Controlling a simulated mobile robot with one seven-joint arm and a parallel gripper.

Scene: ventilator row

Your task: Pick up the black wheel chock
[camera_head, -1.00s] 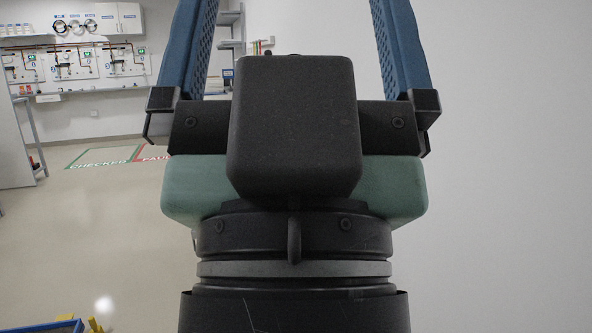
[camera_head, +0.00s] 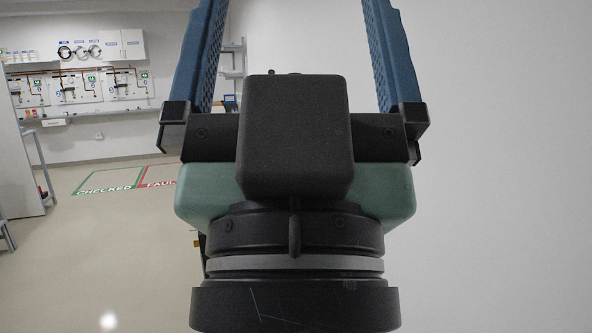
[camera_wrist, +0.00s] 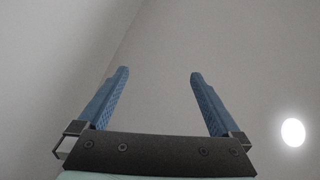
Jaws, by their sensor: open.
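My gripper (camera_head: 290,20) fills the middle of the head view, with its two blue fingers wide apart and nothing between them. It also shows in the wrist view (camera_wrist: 158,80), open and empty, facing a plain grey surface. I see no black wheel chock in either view. My gripper and wrist hide much of the middle of the head view.
A pale wall (camera_head: 500,180) fills the right side. Clear floor (camera_head: 110,240) lies at left, with green "CHECKED" (camera_head: 108,183) and red (camera_head: 160,177) floor markings. Wall panels (camera_head: 80,88) hang at the back left. A grey cabinet (camera_head: 20,165) stands at the left edge.

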